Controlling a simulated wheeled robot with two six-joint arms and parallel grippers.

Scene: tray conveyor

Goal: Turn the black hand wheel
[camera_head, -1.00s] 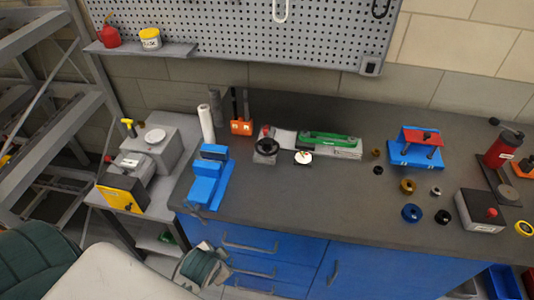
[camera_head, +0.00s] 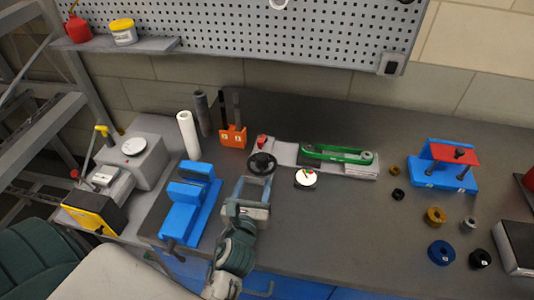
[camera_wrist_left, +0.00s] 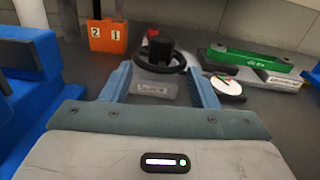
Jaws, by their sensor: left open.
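The black hand wheel (camera_head: 262,164) sits on a small grey labelled block on the dark bench top. In the left wrist view the wheel (camera_wrist_left: 176,69) lies flat, with a black knob standing up from it. My left gripper (camera_head: 254,180) is open and empty, just in front of the wheel on the near side. In the left wrist view its two blue fingers (camera_wrist_left: 160,82) stand apart, either side of the grey block (camera_wrist_left: 152,91) as seen from here. I cannot tell whether they touch the block. My right gripper is not in view.
A blue vise (camera_head: 188,205) stands close left of my gripper. A white-faced dial (camera_head: 306,178) and a green-topped fixture (camera_head: 337,154) are to the right. An orange holder (camera_head: 233,137) stands behind.

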